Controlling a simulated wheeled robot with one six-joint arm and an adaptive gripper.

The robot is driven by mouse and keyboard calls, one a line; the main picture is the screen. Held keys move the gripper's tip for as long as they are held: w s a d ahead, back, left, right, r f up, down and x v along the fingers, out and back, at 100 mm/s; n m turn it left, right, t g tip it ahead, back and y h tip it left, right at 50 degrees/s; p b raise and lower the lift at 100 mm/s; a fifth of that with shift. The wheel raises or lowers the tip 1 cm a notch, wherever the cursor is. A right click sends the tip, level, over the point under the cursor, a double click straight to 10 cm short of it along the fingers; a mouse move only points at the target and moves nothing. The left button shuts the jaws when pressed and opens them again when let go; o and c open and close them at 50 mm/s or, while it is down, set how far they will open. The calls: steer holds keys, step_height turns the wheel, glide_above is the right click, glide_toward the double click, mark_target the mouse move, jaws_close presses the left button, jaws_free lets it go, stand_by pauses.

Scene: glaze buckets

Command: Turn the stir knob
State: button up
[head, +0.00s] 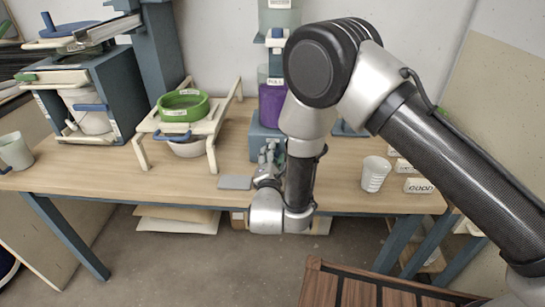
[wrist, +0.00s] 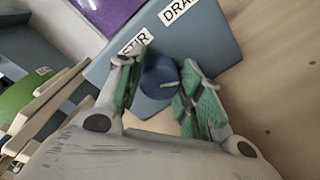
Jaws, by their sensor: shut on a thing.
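The stir knob (wrist: 160,82) is a round blue knob with a pale pointer line, on the front of a blue-grey box (wrist: 213,40) in the wrist view. A white label reading STIR (wrist: 134,42), partly covered by a finger, is just above it. My gripper (wrist: 164,64) has its two green-padded fingers on either side of the knob and is shut on it. In the head view my gripper (head: 268,163) is at the front of the box (head: 262,136); the knob cannot be made out there.
A second label, DRAIN (wrist: 180,8), is on the box, partly cut off. A purple bucket (head: 271,106) stands above the box. A green ring sieve (head: 183,106) on a cream stand is to the left. A white cup (head: 375,174) stands to the right. A grey plate (head: 235,182) lies near the front edge.

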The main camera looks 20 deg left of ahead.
steer(key=m, duration=0.6)
steer(key=shift+d+f, duration=0.1)
steer(key=shift+f, duration=0.05)
steer(key=shift+m, duration=0.4)
steer(key=o, duration=1)
